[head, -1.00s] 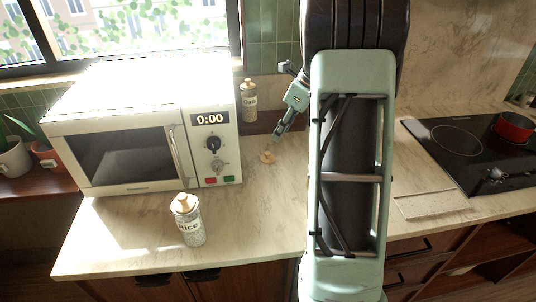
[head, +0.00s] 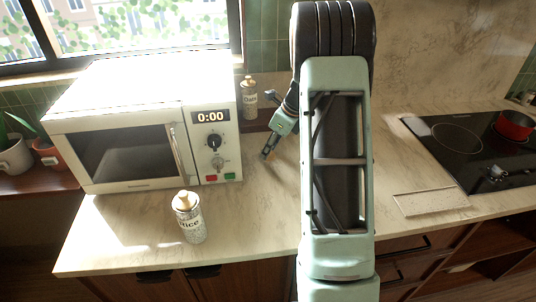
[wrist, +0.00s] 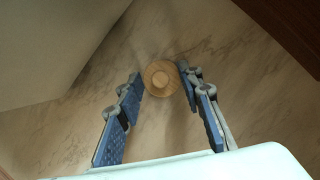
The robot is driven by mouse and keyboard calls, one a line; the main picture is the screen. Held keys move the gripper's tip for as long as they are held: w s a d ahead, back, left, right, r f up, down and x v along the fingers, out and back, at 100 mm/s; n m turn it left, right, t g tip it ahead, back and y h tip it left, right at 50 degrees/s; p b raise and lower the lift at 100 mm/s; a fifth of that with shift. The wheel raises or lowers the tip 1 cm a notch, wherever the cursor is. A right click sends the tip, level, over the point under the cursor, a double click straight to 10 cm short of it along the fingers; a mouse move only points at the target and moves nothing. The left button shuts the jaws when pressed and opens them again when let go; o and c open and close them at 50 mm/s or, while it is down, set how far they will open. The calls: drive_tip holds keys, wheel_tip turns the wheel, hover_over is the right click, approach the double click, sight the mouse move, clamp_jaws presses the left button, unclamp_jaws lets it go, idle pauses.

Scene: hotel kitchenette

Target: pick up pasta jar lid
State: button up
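The pasta jar lid (wrist: 161,78) is a small round wooden disc with a raised knob, lying on the marble counter (wrist: 60,125). In the wrist view it shows between the tips of my gripper (wrist: 161,82). The two blue-padded fingers are spread, with a small gap visible on each side of the lid. How high the tips are above the counter I cannot tell. In the head view my gripper (head: 266,154) points down at the counter just right of the microwave, and it hides the lid there.
The white microwave (head: 125,110) stands close left of my gripper. A rice jar (head: 189,222) with a wooden lid stands in front of it, and another labelled jar (head: 250,98) stands behind. A black cooktop (head: 455,160) with a red pot (head: 515,125) is at the right.

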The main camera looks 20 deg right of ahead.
drive_tip(key=shift+c, duration=0.3)
drive_tip(key=c, duration=0.8)
drive_tip(key=shift+r, duration=0.1)
